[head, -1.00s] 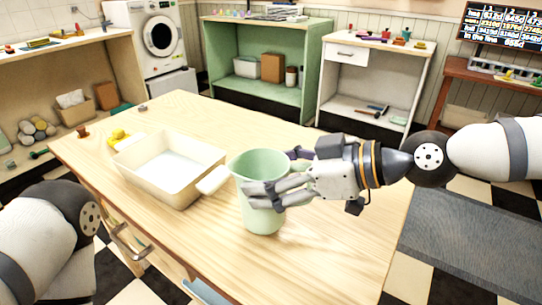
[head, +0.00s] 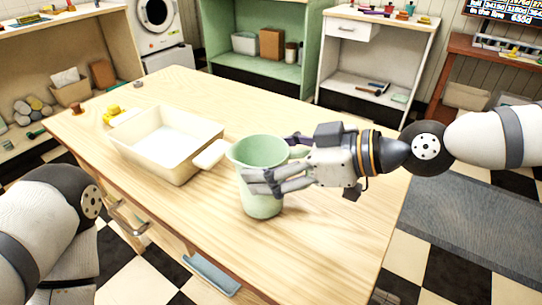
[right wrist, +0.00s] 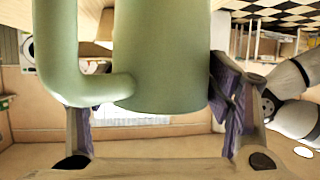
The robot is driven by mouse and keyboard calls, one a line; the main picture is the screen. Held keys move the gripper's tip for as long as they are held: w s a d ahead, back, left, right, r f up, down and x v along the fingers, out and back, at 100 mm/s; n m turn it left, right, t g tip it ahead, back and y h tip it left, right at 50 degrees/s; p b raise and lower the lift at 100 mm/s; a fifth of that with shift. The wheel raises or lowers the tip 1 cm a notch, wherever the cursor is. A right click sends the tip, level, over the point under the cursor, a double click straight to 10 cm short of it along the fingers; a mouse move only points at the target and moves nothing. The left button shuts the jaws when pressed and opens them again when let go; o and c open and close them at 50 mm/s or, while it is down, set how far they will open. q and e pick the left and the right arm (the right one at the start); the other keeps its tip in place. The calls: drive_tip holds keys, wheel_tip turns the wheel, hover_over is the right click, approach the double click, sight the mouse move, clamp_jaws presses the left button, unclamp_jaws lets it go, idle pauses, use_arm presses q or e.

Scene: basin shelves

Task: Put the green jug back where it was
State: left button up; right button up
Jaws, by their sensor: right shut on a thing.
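The green jug (head: 262,206) is upright over the middle of the wooden table, just right of the cream basin. My right gripper (head: 276,162) comes in from the right and is shut around the jug's body, one finger in front and one behind. In the right wrist view the jug (right wrist: 165,60) fills the space between the purple finger pads, with its curved handle on the left. I cannot tell whether its base touches the table. My left arm shows at the left edge; its gripper is out of view.
The cream basin (head: 198,165) stands on the table (head: 330,235) with a pale handle towards the jug. A yellow toy (head: 113,116) and a small brown item (head: 77,110) lie by the table's left edge. Green shelves (head: 262,82) and a white shelf unit (head: 352,85) stand behind.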

drive_tip(key=shift+f, duration=0.4)
drive_tip(key=o, duration=1.7)
drive_tip(key=shift+o, duration=0.2)
drive_tip(key=v, duration=1.2)
